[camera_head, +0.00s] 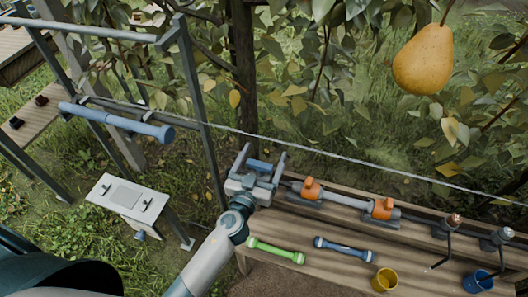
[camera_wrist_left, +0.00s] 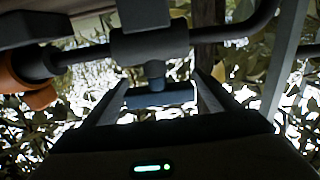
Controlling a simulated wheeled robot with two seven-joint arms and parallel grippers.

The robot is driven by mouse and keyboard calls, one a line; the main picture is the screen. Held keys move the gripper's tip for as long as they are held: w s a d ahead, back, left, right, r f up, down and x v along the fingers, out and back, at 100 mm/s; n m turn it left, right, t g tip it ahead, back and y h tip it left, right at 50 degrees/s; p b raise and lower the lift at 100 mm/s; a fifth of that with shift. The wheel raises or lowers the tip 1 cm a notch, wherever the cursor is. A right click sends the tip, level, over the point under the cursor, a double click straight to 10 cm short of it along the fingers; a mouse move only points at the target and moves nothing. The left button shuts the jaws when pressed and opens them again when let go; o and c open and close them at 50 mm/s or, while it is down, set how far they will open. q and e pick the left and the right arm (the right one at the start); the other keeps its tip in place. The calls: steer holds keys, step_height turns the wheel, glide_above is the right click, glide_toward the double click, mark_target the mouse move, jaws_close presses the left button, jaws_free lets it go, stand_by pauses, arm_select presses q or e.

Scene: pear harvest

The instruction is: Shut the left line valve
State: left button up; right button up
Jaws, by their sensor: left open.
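The left line valve shows as a blue handle (camera_head: 259,165) at the left end of the pipe line on the bench. In the left wrist view the blue handle (camera_wrist_left: 160,94) sits on a short stem below a dark valve body (camera_wrist_left: 150,44) on a dark pipe. My left gripper (camera_head: 264,157) is open, with one finger on each side of the blue handle. In the wrist view its two fingers (camera_wrist_left: 160,92) show left and right of the handle; I cannot tell whether they touch it. The valve body is largely hidden by the gripper in the head view. My right gripper is not in view.
A grey pipe (camera_head: 345,199) with orange fittings (camera_head: 311,187) runs right along the bench (camera_head: 338,272). A green tube (camera_head: 276,250), a blue tube (camera_head: 345,249), a yellow cup (camera_head: 384,280) and a blue cup (camera_head: 479,282) are in front. A pear (camera_head: 423,60) hangs upper right.

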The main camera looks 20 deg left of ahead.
arm_select(q)
steer(key=shift+w, duration=0.4)
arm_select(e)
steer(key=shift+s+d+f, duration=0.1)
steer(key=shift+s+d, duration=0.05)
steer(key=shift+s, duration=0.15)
arm_select(q)
steer(key=c, duration=1.1)
steer(key=shift+o, duration=0.2)
